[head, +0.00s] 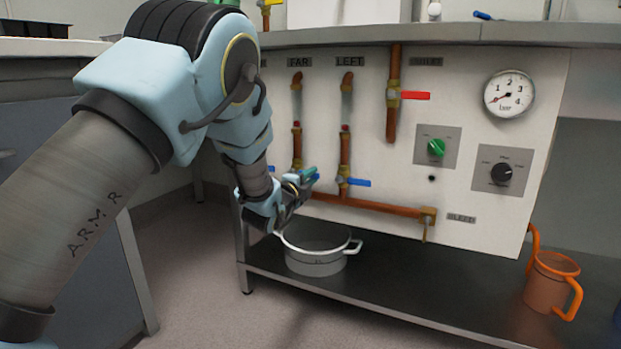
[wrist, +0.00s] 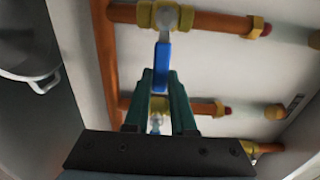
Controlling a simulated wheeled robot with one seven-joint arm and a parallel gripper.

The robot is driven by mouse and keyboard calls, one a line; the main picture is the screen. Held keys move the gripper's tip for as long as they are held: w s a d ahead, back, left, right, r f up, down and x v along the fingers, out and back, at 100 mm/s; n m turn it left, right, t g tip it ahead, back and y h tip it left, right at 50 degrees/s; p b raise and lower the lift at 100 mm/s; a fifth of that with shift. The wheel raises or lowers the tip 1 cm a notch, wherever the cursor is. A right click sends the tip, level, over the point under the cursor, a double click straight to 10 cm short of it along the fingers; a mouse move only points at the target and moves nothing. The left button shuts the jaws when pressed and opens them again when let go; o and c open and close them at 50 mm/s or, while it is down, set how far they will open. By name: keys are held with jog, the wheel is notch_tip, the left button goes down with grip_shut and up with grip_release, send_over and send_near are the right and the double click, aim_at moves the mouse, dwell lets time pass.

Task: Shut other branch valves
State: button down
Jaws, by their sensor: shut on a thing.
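My gripper (head: 303,180) is at the branch under the FAR label (head: 299,62). In the wrist view its green fingers (wrist: 163,88) are closed on the blue lever (wrist: 163,58) of that branch's brass valve (wrist: 166,15). This lever lies across its copper pipe. The LEFT branch valve (head: 344,180) has a blue lever (head: 357,183) pointing right, also across its pipe. In the wrist view that valve is partly hidden behind the fingers. A branch further left is hidden by my arm. The outlet pipe's red lever (head: 415,95) points right, across the pipe.
A pot (head: 316,262) stands on the lower shelf (head: 390,300) under the gripper. An orange jug (head: 552,285) stands at the right. The panel carries a gauge (head: 509,94), a green knob (head: 436,148), a black knob (head: 501,173) and a bleed valve (head: 428,216).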

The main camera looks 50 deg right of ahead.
jog(key=shift+f, duration=0.1)
jog(key=c, duration=0.7)
grip_release()
jog(key=shift+c, duration=0.2)
jog(key=p+v, duration=0.3)
jog(key=v, duration=0.8)
jog(key=shift+w, duration=0.1)
